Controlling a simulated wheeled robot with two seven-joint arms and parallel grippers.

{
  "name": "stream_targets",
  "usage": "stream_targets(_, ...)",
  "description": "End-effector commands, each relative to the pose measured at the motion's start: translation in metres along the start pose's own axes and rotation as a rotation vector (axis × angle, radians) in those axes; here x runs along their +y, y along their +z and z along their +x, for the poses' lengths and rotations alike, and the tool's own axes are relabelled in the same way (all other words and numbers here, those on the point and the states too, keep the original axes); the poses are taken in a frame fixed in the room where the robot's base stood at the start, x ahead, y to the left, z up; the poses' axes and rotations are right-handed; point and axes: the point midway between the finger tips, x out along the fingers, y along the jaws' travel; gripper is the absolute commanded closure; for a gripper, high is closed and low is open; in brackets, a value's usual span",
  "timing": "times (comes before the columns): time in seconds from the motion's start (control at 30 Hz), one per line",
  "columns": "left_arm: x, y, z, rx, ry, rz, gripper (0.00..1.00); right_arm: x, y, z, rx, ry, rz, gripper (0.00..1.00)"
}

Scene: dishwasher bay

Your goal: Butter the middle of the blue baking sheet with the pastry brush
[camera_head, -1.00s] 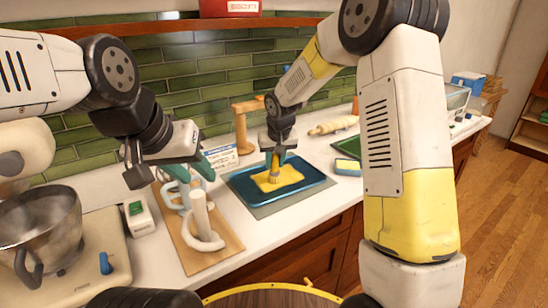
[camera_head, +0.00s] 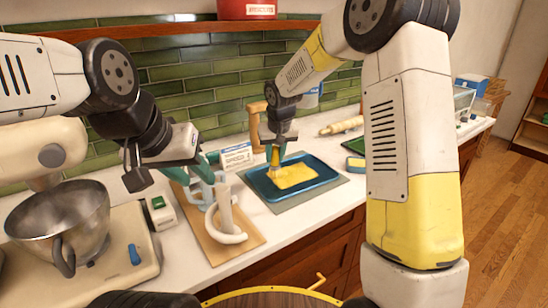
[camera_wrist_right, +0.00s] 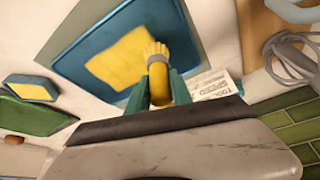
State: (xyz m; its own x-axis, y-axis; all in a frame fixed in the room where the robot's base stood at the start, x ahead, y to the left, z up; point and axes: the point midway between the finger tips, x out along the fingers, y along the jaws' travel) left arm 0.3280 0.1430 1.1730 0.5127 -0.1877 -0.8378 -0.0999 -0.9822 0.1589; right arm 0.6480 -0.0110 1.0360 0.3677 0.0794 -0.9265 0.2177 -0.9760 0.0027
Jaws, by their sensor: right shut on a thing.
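The blue baking sheet (camera_head: 318,182) lies on a grey mat on the counter, with a yellow patch of butter (camera_head: 295,176) over its middle. My right gripper (camera_head: 278,145) is shut on the pastry brush (camera_head: 274,160), holding it bristles down at the patch's left edge. In the right wrist view the brush (camera_wrist_right: 158,82) sits between the teal fingers, and its pale bristles overlap the edge of the yellow patch (camera_wrist_right: 118,58); the sheet's rim (camera_wrist_right: 75,42) surrounds it. Contact is hard to tell. My left gripper (camera_head: 191,168) appears open and empty, above the wooden board left of the sheet.
A mixer bowl (camera_head: 62,213) is further left. A small card (camera_head: 237,157) and wooden stand (camera_head: 254,122) are behind. A rolling pin (camera_head: 341,126) and a blue-and-yellow block (camera_head: 355,163) lie to the right.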

Motion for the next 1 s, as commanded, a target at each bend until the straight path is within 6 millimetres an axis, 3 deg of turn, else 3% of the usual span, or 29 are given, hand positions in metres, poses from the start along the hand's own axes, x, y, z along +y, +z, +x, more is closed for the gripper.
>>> stream_targets(0.5, 0.000, 0.000, 0.000, 0.000, 0.000, 0.000, 0.64, 0.002, -0.010, -0.044, 0.003, 0.002, 0.003, 1.00)
stream_targets(1.0, 0.000, 0.000, 0.000, 0.000, 0.000, 0.000, 0.64, 0.002, -0.010, -0.049, 0.002, 0.001, 0.003, 1.00)
